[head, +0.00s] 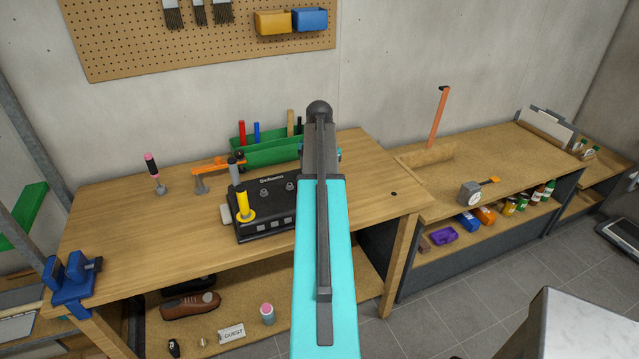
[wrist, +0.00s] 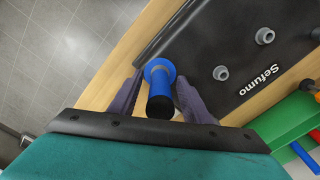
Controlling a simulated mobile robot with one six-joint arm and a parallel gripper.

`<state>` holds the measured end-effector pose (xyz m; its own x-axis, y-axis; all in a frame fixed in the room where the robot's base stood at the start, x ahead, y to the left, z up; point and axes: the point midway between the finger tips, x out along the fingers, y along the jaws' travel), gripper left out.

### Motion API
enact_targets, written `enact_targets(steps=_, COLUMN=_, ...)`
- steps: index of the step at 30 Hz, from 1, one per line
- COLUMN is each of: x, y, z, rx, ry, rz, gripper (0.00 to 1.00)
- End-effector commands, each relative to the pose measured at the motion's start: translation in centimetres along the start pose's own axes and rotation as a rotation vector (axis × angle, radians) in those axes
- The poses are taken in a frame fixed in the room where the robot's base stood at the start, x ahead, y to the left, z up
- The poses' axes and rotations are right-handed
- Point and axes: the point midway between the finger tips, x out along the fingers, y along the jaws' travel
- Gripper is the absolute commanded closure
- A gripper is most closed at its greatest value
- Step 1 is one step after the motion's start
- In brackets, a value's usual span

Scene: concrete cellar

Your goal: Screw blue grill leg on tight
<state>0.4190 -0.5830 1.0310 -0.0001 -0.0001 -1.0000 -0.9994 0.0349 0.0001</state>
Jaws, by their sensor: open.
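The black grill body (head: 262,235), marked Sefumo, lies on the wooden workbench; it also fills the upper part of the wrist view (wrist: 205,40). The blue grill leg (wrist: 160,84) stands at a corner of the grill, its flange toward the grill and its dark end toward the wrist camera. Whether the flange sits tight cannot be told. My gripper (wrist: 160,77) is open, one finger on each side of the blue leg, apart from it. My arm hides the blue leg and gripper in the head view. A yellow leg (head: 243,205) stands on the grill's left corner.
Grey stubs (wrist: 265,36) rise from the grill. A green bin (head: 262,152) with tools stands behind it, beside an orange-handled tool (head: 212,167). A blue vise (head: 72,280) is at the bench's left corner. The bench left of the grill is mostly clear.

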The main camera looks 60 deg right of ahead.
Motion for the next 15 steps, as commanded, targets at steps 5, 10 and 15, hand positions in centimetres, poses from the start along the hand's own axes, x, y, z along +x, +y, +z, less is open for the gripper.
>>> enact_targets(steps=5, x=-0.3, y=0.0, z=0.0, rx=-0.001, ry=0.0, rz=0.0, gripper=0.56)
enact_targets(steps=10, x=-1.4, y=0.0, z=0.0, rx=-0.001, ry=0.0, rz=0.0, gripper=0.56)
enact_targets(steps=15, x=-3.2, y=0.0, z=0.0, rx=-0.001, ry=0.0, rz=0.0, gripper=0.56)
